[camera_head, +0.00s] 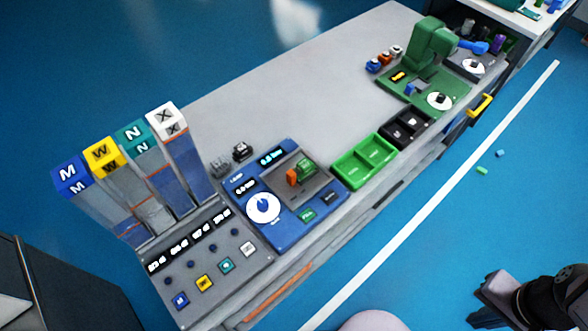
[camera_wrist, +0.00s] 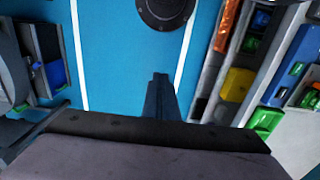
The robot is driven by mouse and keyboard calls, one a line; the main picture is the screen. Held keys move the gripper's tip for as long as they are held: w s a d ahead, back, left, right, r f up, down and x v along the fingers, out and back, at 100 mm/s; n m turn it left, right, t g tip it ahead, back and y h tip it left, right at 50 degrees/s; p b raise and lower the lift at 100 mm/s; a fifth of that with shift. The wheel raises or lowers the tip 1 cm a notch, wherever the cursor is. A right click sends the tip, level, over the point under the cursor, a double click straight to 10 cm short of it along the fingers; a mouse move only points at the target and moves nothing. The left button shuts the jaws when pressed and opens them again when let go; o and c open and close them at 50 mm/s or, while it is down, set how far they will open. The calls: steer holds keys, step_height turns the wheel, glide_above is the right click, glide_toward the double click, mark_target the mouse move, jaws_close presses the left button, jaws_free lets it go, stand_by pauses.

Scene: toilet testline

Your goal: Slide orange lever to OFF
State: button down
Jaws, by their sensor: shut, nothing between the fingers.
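The orange lever (camera_head: 292,177) is a small orange block beside a green part on a grey plate. The plate is set in the upper right of the blue panel (camera_head: 283,236) on the bench, in the head view. I cannot read any ON or OFF marks by the lever. My gripper (camera_wrist: 160,77) is shut and empty in the wrist view, its fingers together above the blue floor. It is away from the bench and touches nothing. I cannot make out the lever for sure in the wrist view.
The panel also has a white dial (camera_head: 263,207) and a green button (camera_head: 307,215). Tall lettered columns rise behind the console. The floor in front of the bench is mostly clear.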

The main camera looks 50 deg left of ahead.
steer(key=w+a+r+b, duration=0.1)
steer(key=w+a+b, duration=0.1)
steer(key=w+a, duration=0.95)
steer(key=w+a+t+h+b, duration=0.1)
steer(key=w+a, duration=0.2)
steer(key=a, duration=1.2)
steer(key=t+y+b, duration=0.1)
steer(key=t+b, duration=0.1)
steer(key=t, duration=0.1)
glide_above(294, 176)
steer(key=s+a, duration=0.1)
steer(key=s, duration=0.1)
step_height(294, 176, down, 3)
steer(key=shift+w+a+f, duration=0.1)
steer(key=shift+w+a, duration=0.05)
steer(key=shift+f, duration=0.1)
steer(key=p+x, duration=0.3)
steer(key=x, duration=0.6)
steer(key=shift+w+f, duration=0.15)
steer(key=shift+f, duration=0.2)
